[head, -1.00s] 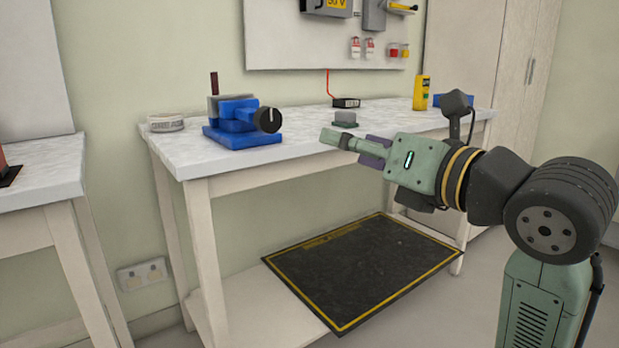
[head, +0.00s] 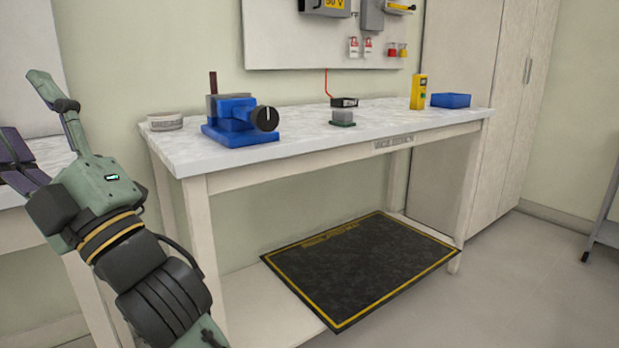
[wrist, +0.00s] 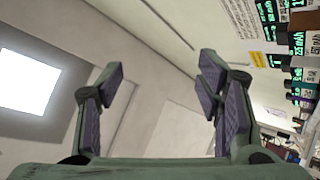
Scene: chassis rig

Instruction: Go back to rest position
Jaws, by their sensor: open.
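My gripper (head: 30,122) is at the left of the head view, in front of the left bench, with its fingers towards the upper left. In the wrist view my gripper (wrist: 160,76) is open, its purple-padded fingers wide apart with nothing between them. The wrist view looks past the fingers at pale surfaces and a bright white panel (wrist: 27,82).
The workbench (head: 330,158) bears a blue vise (head: 232,122), a tape roll (head: 165,121), a small grey-green block (head: 343,118), a black device (head: 344,102), a yellow device (head: 418,92) and a blue bin (head: 451,100). A black mat (head: 360,265) lies below.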

